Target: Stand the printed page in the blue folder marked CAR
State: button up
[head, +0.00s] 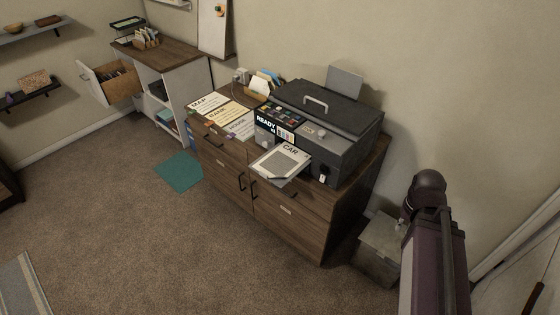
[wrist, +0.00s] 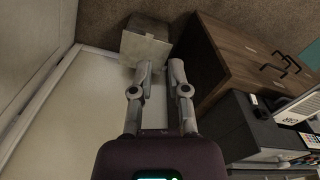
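The printed page (head: 280,163), white with a grey picture and the word CAR, lies on the output tray at the front of the dark printer (head: 335,130). In the wrist view the page (wrist: 299,112) shows at the right edge. I cannot make out a blue folder marked CAR in either view. Folders or papers stand in the open drawer (head: 118,85) at the back left, too small to read. My gripper (wrist: 161,66) is open and empty, away from the page, over the floor beside the wooden cabinet. The gripper itself is not clear in the head view.
The printer stands on a wooden cabinet (head: 290,222). Paper sheets marked MAP and other words (head: 222,116) lie left of it. A grey box (head: 378,249) sits on the floor to the right. A teal mat (head: 179,170) lies on open carpet (head: 130,230).

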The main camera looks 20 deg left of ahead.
aim_at(288, 173)
jog(key=shift+a, duration=0.15)
jog(key=w+a+n+y+b, duration=0.3)
jog(key=w+a+n, duration=0.2)
jog(key=a+n, duration=0.3)
jog(key=w+a+f+n+y+b, duration=0.1)
jog(key=w+a+n+y+b, duration=0.2)
jog(key=a, duration=1.1)
jog(key=w+a+f+n+y+b, duration=0.1)
jog(key=w+a+n+y+b, duration=0.2)
jog(key=w+a+n, duration=0.5)
jog(key=shift+a+f+n+y, duration=0.25)
jog(key=shift+a+n+y, duration=0.35)
jog(key=shift+a+n, duration=1.6)
jog(key=shift+d+f+n+b, duration=0.1)
jog(key=shift+d+n+b, duration=0.25)
jog(key=shift+d+n, duration=0.45)
jog(key=shift+b+x, duration=2.6)
jog(key=shift+x, duration=1.7)
